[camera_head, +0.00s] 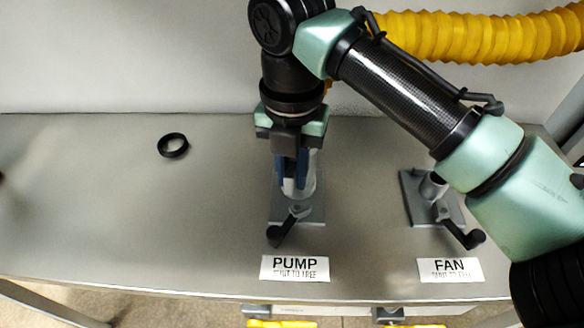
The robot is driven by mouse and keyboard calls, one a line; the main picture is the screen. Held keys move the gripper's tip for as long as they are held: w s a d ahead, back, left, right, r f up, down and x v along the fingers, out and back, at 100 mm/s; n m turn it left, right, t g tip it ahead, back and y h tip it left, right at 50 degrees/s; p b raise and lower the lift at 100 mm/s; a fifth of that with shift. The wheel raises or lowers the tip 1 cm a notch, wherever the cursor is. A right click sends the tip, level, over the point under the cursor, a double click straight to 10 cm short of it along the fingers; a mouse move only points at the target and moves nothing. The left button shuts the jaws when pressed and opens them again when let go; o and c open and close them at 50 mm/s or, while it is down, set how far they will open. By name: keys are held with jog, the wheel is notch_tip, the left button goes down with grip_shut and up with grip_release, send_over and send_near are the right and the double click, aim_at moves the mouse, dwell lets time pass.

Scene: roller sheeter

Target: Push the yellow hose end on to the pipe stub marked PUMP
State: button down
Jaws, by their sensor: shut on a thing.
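The yellow corrugated hose (470,37) comes in from the upper right and passes behind my arm. A scrap of yellow shows beside my wrist, and the hose end itself is mostly hidden. My gripper (292,180) points down over the PUMP mount, its blue fingers shut on what appears to be the hose end. A grey tubular part (312,178) shows beside the fingers; I cannot tell whether it is hose cuff or stub. The PUMP base plate (313,213) lies below, with a black-knobbed lever (284,231) in front. The PUMP label (295,268) is at the table's front edge.
The FAN stub (432,187) stands on its own plate to the right, with a black-knobbed lever and a FAN label (450,270). A black ring (173,145) lies on the left of the grey table (90,210), which is otherwise clear. My forearm spans the right side.

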jog(key=c, duration=0.7)
grip_release()
notch_tip(320, 180, up, 13)
jog(key=shift+f+p, duration=0.1)
jog(key=shift+p, duration=1.1)
